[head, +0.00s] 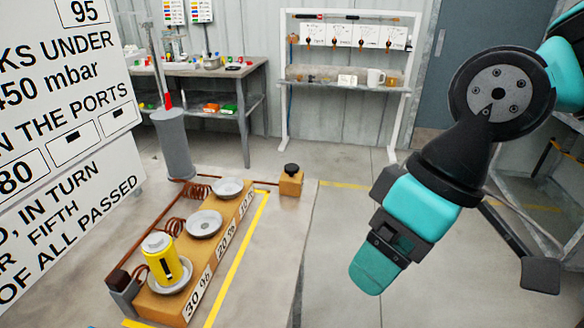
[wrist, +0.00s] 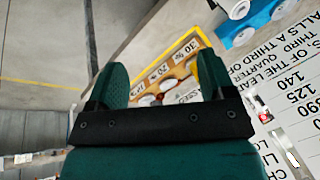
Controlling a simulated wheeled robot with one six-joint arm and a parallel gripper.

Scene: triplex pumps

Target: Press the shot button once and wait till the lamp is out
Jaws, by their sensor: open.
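A black round button (head: 291,169) sits on a small wooden block (head: 290,185) at the far end of the bench in the head view. It is probably the shot button. My gripper (head: 374,268) is right of the block and apart from it, pointing down. In the wrist view my gripper (wrist: 162,82) has its two green fingers spread with nothing held between them. I cannot make out a lit lamp; a small dark reddish box (head: 118,282) stands at the near left end of the piping. I cannot tell whether it is the lamp.
A wooden rail (head: 225,238) marked 10, 20 and 30 % holds several dishes; a yellow canister (head: 162,260) stands on the nearest. A grey post (head: 174,145) stands behind, and a large white sign (head: 70,120) fills the left.

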